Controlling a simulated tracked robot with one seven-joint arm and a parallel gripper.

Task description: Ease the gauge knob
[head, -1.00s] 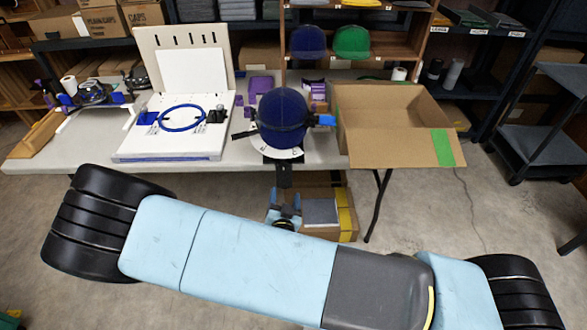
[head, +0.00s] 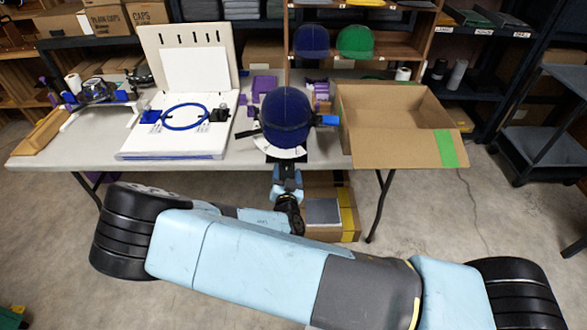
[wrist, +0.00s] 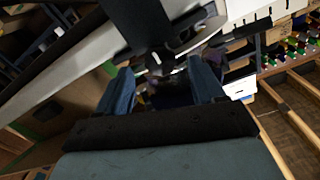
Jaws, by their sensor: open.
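A dark blue cap (head: 286,110) sits on a stand at the table's front edge, with a dark band around it. A pale marked dial plate (head: 280,150) shows below the cap, and a blue part (head: 328,120) sticks out at its right. I cannot tell for certain which part is the gauge knob. My gripper (head: 287,176) is just below and in front of the stand at the table edge. In the wrist view my gripper (wrist: 162,82) has its two blue fingers apart, with a dark bracket (wrist: 145,22) beyond them. I see nothing held between the fingers.
A white board with a blue hoop (head: 184,116) lies left of the cap. An open cardboard box (head: 385,150) stands close at its right. Another box (head: 345,213) is under the table (head: 60,150), near my arm. A trolley (head: 545,150) stands at the far right.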

